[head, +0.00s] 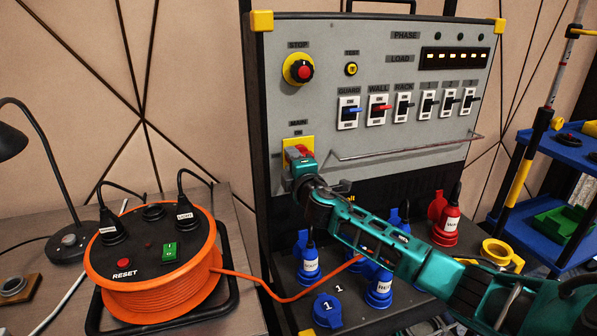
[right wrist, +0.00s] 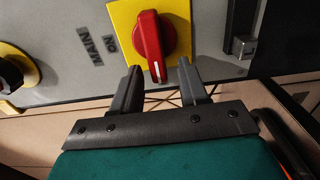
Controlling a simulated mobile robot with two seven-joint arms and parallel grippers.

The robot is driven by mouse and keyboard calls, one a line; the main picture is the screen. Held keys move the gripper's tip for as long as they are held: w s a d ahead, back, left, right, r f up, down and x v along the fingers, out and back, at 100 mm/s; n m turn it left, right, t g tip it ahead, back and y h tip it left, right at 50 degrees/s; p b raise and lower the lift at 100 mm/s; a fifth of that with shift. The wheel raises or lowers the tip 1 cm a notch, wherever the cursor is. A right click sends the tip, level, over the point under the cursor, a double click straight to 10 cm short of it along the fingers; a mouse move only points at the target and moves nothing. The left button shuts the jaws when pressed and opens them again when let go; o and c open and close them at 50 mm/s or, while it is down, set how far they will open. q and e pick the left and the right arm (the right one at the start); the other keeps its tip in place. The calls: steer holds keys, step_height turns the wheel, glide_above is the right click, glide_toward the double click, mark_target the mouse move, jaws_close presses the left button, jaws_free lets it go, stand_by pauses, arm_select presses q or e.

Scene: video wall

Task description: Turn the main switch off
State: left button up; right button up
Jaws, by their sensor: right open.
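The main switch is a red rotary knob (right wrist: 150,38) on a yellow plate (right wrist: 180,10), with labels MAIN and ON beside it in the right wrist view. A white mark on the knob's end points down in that view. In the head view the yellow plate (head: 291,142) sits at the lower left of the grey panel, and my gripper hides most of the knob. My right gripper (right wrist: 160,70) is open, its fingertips on either side of the knob's marked end. I cannot tell whether they touch it. My left gripper is in neither view.
The grey panel (head: 330,70) also carries a stop button (head: 300,69), a row of switches (head: 378,109) and a metal rail (head: 400,150). An orange cable reel (head: 140,285) stands at left, and a blue shelf (head: 560,150) at right.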

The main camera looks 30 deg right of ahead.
steer(key=v, duration=1.2)
steer(key=shift+s, duration=0.35)
